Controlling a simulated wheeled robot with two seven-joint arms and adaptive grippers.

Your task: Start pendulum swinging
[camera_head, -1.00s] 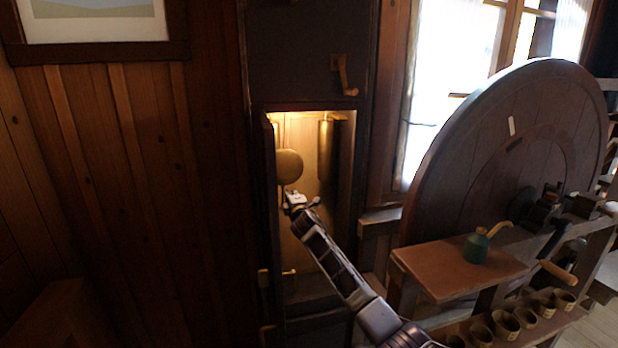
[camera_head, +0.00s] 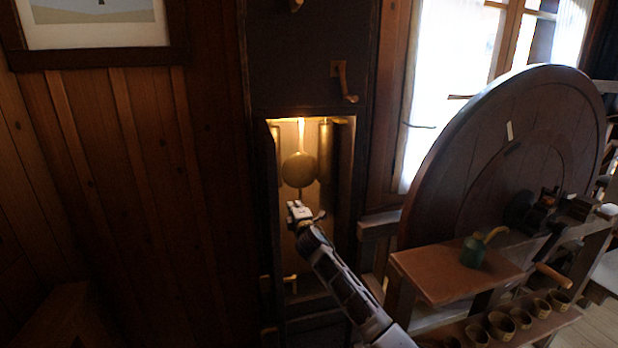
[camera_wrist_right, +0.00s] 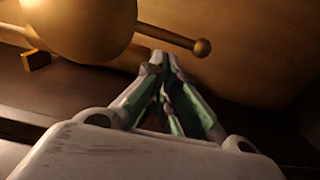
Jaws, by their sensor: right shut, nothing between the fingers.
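The brass pendulum bob (camera_head: 299,169) hangs in the lit, open lower part of a tall dark clock case (camera_head: 308,85), near the middle of the opening. In the right wrist view the bob (camera_wrist_right: 85,22) is close at upper left, with a thin rod ending in a small ball (camera_wrist_right: 202,47) running out of it. My right gripper (camera_head: 295,207) is at the case opening, just below the bob. Its fingertips (camera_wrist_right: 163,58) are together and empty, close to the rod; contact cannot be told. My left gripper is not in view.
A brass cylinder weight (camera_head: 325,150) hangs right of the bob, another (camera_head: 275,141) at the left. The case door stands open on the left. A large wooden wheel (camera_head: 510,160) and a bench (camera_head: 450,277) with a green oil can (camera_head: 474,252) stand at right.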

